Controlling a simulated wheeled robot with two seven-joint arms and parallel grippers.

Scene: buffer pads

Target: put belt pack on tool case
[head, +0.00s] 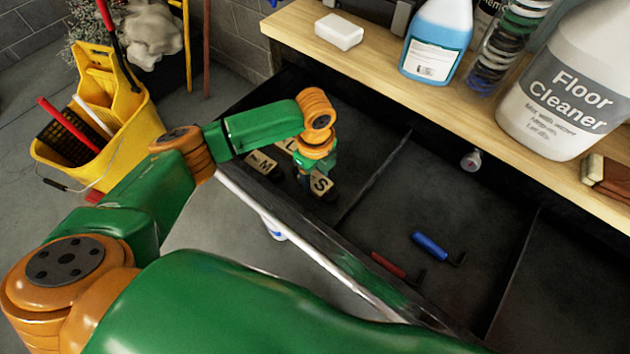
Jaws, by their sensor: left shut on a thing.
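I cannot make out a belt pack or a tool case in the head view. My left gripper (317,187) reaches down into the left compartment of an open dark drawer (375,215). Its dark fingers are shut on a wooden letter block marked S (321,182). Another letter block marked M (262,165) lies to its left, and a further block (288,146), partly hidden by my wrist, is behind. My right gripper is not in view.
On the wooden top (380,85) stand a white bar (339,32), a blue bottle (437,40) and floor cleaner (565,85). A yellow mop bucket (120,145) stands at left.

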